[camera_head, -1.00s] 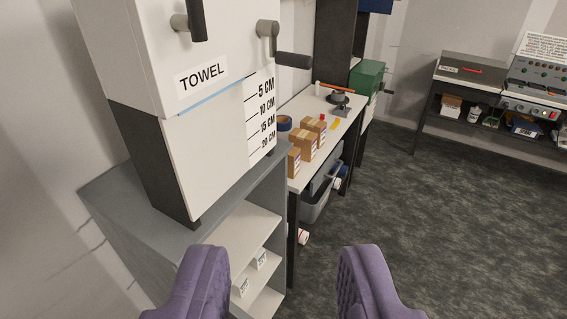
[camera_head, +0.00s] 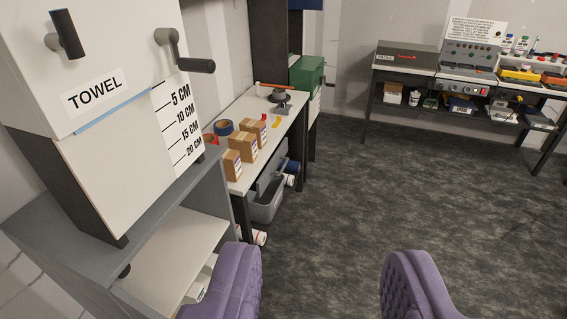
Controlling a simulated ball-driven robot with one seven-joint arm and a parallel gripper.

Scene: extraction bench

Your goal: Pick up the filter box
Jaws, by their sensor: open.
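My gripper (camera_head: 322,262) is open and empty, its two purple padded fingers wide apart over the dark floor. No box carries a readable filter label, so I cannot tell for sure which one is the filter box. A small white box (camera_head: 203,283) sits low in the grey shelf unit at the lower left. It is partly hidden behind my left finger. Several brown cartons (camera_head: 243,145) stand in a row on the white bench beyond, well ahead of my fingers.
A towel dispenser (camera_head: 110,120) stands on the grey shelf unit (camera_head: 165,262) close at left. The white bench (camera_head: 243,185) has a grey bin (camera_head: 266,204) below. A far bench holds a control panel (camera_head: 470,62). The carpet floor at centre and right is free.

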